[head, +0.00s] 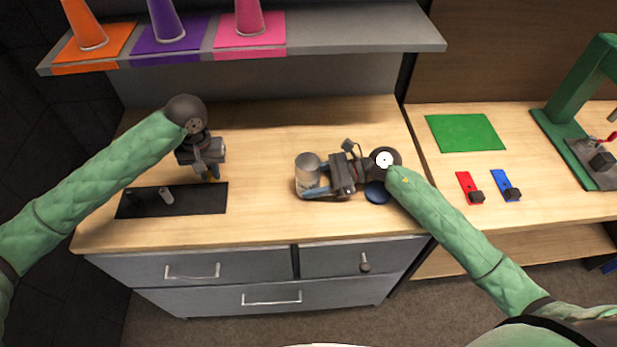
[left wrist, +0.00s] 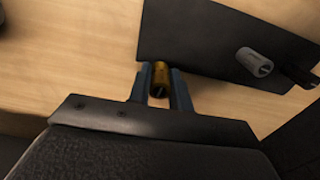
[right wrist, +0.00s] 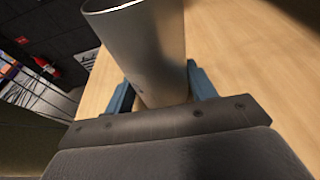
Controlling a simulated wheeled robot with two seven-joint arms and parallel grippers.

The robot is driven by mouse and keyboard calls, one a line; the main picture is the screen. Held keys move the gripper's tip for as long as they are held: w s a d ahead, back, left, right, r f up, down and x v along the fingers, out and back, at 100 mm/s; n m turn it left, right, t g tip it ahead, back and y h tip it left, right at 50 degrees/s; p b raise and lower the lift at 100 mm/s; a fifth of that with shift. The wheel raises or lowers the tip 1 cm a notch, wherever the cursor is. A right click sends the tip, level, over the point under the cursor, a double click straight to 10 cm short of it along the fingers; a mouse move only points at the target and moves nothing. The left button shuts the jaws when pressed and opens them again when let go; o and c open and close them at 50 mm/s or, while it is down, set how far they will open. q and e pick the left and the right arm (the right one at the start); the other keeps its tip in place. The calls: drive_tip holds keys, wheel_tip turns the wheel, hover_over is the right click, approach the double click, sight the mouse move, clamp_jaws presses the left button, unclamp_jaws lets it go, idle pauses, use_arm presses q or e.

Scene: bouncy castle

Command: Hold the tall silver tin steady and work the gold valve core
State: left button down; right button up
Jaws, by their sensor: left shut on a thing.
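The tall silver tin (head: 307,180) stands upright on the wooden counter. My right gripper (head: 316,180) has its fingers on either side of the tin, which fills most of the right wrist view (right wrist: 150,50). These fingers look spread, and I cannot tell whether they touch it. My left gripper (head: 212,176) is shut on the gold valve core (left wrist: 160,78), just off the edge of the black mat (head: 205,200). The core shows between the fingertips in the left wrist view; its lower end is hard to make out.
A grey cylinder (head: 166,195) and dark pieces are on the black mat. A blue disc (head: 376,193) lies under my right wrist. Cones stand on the shelf (head: 340,33) above. The second table at right holds a green mat (head: 465,132). Counter between my grippers is clear.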

use_arm(q)
drive_tip(key=s+d+r, duration=0.2)
drive_tip(key=d+r, duration=0.7)
drive_tip(key=d, duration=0.3)
drive_tip(key=s+d+r, duration=0.1)
drive_tip(key=d+r, duration=0.8)
drive_tip(key=d, duration=0.2)
wheel_tip(320, 180, down, 6)
drive_tip(key=shift+d+r, duration=0.1)
drive_tip(key=shift+d, duration=0.05)
drive_tip(key=c, duration=1.2)
unclamp_jaws()
wheel_tip(320, 180, up, 12)
